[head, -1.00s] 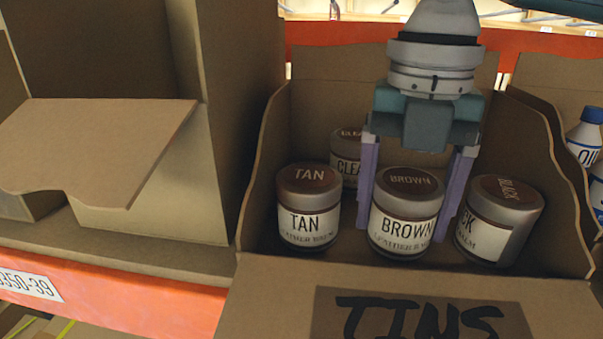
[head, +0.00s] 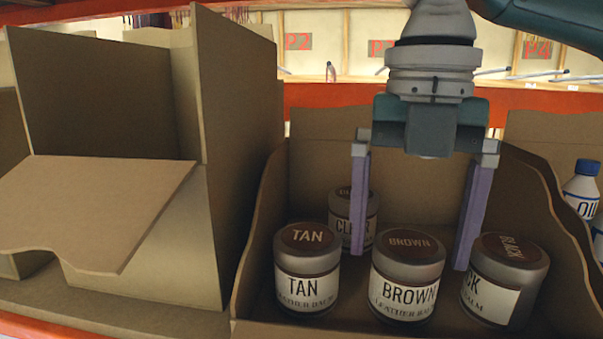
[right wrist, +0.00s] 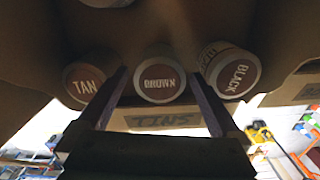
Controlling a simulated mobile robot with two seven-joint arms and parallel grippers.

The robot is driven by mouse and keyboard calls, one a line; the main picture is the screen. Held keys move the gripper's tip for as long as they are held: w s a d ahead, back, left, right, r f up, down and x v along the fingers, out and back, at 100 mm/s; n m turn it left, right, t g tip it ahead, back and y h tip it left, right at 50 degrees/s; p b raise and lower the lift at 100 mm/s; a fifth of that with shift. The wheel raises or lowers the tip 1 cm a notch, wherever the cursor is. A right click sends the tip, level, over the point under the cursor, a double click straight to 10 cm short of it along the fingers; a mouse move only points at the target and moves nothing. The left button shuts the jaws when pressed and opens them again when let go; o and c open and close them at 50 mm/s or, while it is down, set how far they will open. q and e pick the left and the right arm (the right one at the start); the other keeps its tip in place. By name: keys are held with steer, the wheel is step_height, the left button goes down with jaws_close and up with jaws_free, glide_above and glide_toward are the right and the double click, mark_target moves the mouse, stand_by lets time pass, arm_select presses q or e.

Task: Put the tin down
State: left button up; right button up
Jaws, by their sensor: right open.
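The brown tin (head: 407,275) stands upright in the front middle of the cardboard tins box (head: 262,218). In the right wrist view the brown tin (right wrist: 160,84) shows from above, between the finger lines. The tan tin (head: 307,268) stands to its left and the black tin (head: 504,281) to its right. The clear tin (head: 353,220) is behind, partly hidden by the left finger. My right gripper (head: 411,258) is open with its fingers pointing down, spread wider than the brown tin and holding nothing. My left gripper is not in view.
An open cardboard box (head: 110,100) with a folded flap stands on the left. A white bottle with a blue cap (head: 581,190) is in the box at the right. An orange shelf beam (head: 330,94) runs behind.

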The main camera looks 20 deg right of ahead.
mark_target(409, 241)
step_height(409, 241, up, 8)
steer(key=shift+b, duration=0.3)
stand_by(0.3)
